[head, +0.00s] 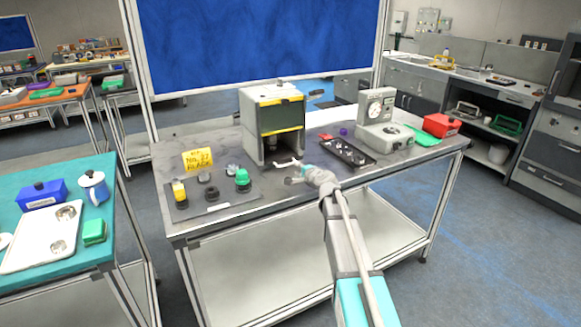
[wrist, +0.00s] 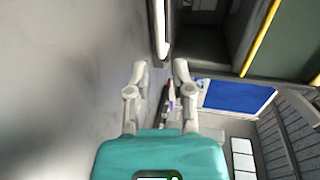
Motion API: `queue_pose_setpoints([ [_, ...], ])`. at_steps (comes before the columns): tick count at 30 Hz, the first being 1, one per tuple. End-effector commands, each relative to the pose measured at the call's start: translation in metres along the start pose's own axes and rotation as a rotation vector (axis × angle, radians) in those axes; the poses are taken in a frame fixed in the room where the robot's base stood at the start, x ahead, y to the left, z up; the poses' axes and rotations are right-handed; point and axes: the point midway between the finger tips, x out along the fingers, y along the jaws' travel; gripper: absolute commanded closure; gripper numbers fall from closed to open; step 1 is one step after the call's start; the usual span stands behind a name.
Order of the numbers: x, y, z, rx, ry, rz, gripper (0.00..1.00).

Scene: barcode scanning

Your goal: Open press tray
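The press (head: 246,128) is a beige box with a dark front panel edged in yellow and an open cavity below; it stands at the back middle of the table. A pale bar (head: 285,163), seemingly the tray handle, sticks out low at its front. In the wrist view a bright bar (wrist: 161,30) runs beyond the fingertips, roughly in line with the gap. My gripper (head: 294,175) is just in front of the press. The wrist view shows its two fingers (wrist: 161,68) apart with nothing clearly between them. The tray itself is hidden or too small to make out.
Left of the press are a yellow sign (head: 198,159) and a dark mat (head: 215,205) with several buttons. Right are a black parts tray (head: 347,154), a dial gauge device (head: 384,127) and a red box (head: 441,125). The table's front edge is mostly clear.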

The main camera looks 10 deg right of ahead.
Motion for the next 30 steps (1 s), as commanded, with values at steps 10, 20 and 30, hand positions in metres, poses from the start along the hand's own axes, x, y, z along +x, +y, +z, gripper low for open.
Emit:
queue_pose_setpoints([
  [10,0.054,0.001,-0.002,0.0,0.001,0.0,0.7],
  [20,0.073,0.0,-0.001,0.001,0.001,0.0,0.7],
  [30,0.073,0.0,-0.001,0.001,0.002,0.0,0.76],
])
